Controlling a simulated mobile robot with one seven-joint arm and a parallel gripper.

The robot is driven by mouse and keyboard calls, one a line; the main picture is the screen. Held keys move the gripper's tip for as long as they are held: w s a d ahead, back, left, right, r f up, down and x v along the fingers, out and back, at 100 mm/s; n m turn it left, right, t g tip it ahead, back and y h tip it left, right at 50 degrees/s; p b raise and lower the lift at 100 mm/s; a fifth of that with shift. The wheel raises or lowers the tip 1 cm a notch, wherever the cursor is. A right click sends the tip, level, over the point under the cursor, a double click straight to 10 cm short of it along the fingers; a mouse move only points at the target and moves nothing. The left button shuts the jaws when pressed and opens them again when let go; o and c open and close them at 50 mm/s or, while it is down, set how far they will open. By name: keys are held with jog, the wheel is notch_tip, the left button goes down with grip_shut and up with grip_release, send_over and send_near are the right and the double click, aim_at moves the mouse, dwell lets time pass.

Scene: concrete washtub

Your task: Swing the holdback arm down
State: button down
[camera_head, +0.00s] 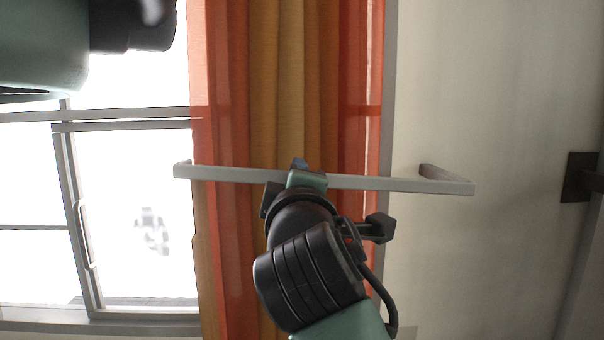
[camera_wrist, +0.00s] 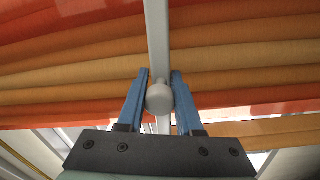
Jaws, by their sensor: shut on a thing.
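The holdback arm (camera_head: 400,184) is a straight grey bar that lies almost level across the front of the curtain. Each end has a short part bent back. In the wrist view the bar (camera_wrist: 157,30) runs up the picture, with a round grey knob (camera_wrist: 159,98) on it. My gripper (camera_head: 299,165) is at the middle of the bar and hides part of it. In the wrist view its two blue fingers (camera_wrist: 160,74) are shut on the holdback arm, one on each side at the knob.
The orange and ochre curtain (camera_head: 290,80) hangs behind the bar. A bright window (camera_head: 130,165) with grey frames is on the left. A pale wall (camera_head: 490,90) is on the right, with a dark bracket (camera_head: 580,177) at the far right edge.

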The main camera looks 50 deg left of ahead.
jog(key=shift+f+n, duration=0.3)
jog(key=shift+f, duration=0.25)
jog(key=c, duration=0.6)
grip_release()
jog(key=b+v, duration=0.2)
jog(key=v, duration=1.1)
